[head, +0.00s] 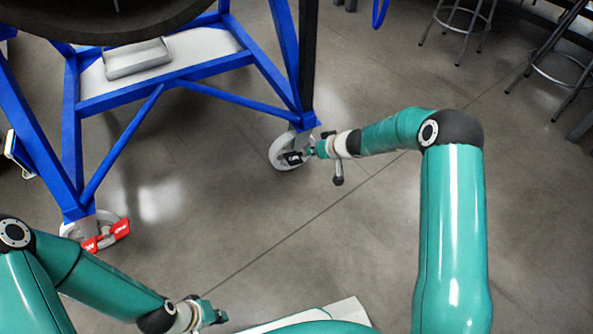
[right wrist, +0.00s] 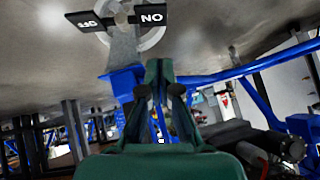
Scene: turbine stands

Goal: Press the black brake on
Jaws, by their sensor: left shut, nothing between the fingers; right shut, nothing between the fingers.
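The black brake (head: 292,158) is on the pale caster wheel (head: 279,152) under the right foot of the blue stand. In the right wrist view the brake shows as two black tabs; the right tab (right wrist: 152,15) has white letters that look like ON upside down. The other tab (right wrist: 85,21) has white letters that look like OFF upside down. My right gripper (head: 311,152) is shut and empty, close beside the brake on its right; I cannot tell whether it touches. Its fingers (right wrist: 158,72) also show in the right wrist view. My left gripper (head: 216,316) is shut and empty, low over the floor.
The blue stand (head: 150,95) fills the upper left. A red brake (head: 106,236) is on its left caster. Metal stools (head: 456,25) stand at the upper right. The floor between the two casters is clear.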

